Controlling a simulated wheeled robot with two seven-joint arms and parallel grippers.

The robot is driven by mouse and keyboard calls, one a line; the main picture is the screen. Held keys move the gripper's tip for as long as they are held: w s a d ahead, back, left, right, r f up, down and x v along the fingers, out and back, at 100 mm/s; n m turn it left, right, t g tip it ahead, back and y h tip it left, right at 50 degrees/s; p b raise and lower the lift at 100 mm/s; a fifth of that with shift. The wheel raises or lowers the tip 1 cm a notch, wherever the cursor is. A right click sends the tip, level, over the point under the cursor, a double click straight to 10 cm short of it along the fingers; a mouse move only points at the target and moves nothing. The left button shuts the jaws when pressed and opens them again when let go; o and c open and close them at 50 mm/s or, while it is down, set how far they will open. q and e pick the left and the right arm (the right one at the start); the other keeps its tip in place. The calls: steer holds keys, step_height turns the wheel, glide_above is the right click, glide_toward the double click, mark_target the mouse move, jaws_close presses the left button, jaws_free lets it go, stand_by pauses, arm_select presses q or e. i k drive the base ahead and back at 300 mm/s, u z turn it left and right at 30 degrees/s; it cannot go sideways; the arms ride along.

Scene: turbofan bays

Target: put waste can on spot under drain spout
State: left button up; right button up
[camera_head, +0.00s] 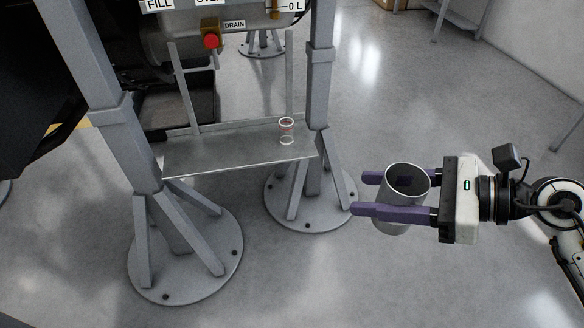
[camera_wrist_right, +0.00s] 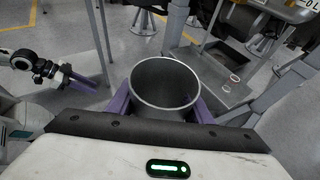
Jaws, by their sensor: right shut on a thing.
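The waste can (camera_head: 393,217) is a grey metal cylinder with an open top. My right gripper (camera_head: 364,195) is shut on it, with purple fingers on either side, and holds it right of the shelf and apart from it. The can also shows upright in the right wrist view (camera_wrist_right: 165,88), and its inside looks empty. The drain spout (camera_head: 216,60) hangs below a red knob (camera_head: 211,41) and the DRAIN label, above the shelf (camera_head: 225,151). No marked spot shows clearly under it. My left gripper (camera_wrist_right: 80,79) shows only in the right wrist view, small, its opening unclear.
A clear glass jar (camera_head: 287,131) with a reddish band stands at the shelf's right end. Grey stand legs (camera_head: 316,90) with round bolted feet flank the shelf. The right leg stands between the can and the shelf. The floor below the can is clear.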

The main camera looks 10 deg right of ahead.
mark_target(232, 145)
steer(key=z, duration=0.9)
steer(key=k, duration=0.1)
steer(key=u, duration=1.5)
steer(key=i, duration=1.45)
steer(key=z, duration=0.6)
